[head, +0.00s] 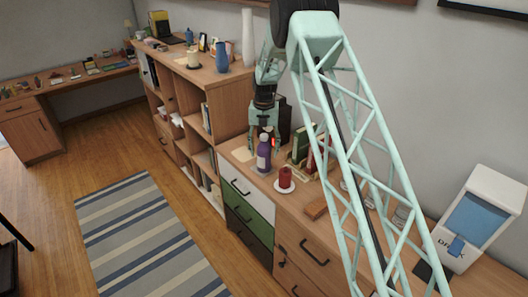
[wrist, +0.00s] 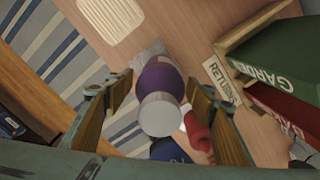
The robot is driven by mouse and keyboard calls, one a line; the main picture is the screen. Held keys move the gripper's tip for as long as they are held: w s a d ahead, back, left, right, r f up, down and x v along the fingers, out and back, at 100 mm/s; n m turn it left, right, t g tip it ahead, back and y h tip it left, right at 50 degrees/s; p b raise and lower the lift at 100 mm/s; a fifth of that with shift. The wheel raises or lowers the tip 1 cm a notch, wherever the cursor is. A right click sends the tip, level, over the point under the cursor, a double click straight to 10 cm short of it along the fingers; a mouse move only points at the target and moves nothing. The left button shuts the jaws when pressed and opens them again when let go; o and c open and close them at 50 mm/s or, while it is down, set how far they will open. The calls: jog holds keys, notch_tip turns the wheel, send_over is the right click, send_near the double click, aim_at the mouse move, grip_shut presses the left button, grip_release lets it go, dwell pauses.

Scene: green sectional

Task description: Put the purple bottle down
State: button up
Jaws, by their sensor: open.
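The purple bottle (head: 264,155) stands upright on the low wooden cabinet top (head: 297,200), with a pale cap. In the wrist view the bottle (wrist: 160,82) is seen from above, cap towards the camera, between my fingers. My gripper (head: 264,142) is over the bottle in the head view, its fingers coming down around the bottle's upper part. In the wrist view the gripper (wrist: 158,95) is open, with a visible gap between each finger and the bottle. The bottle's base is partly hidden in the wrist view.
A red candle (head: 286,178) on a white plate stands just right of the bottle. A book holder labelled RETURNS (wrist: 222,78) is close by. A ribbed cream item (wrist: 112,18) lies flat nearby. A wooden block (head: 316,211) and a dispenser (head: 480,222) are further right.

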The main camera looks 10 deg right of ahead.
aim_at(264, 135)
jog(key=shift+r, duration=0.1)
jog(key=shift+r+p, duration=0.3)
jog(key=shift+r, duration=5.75)
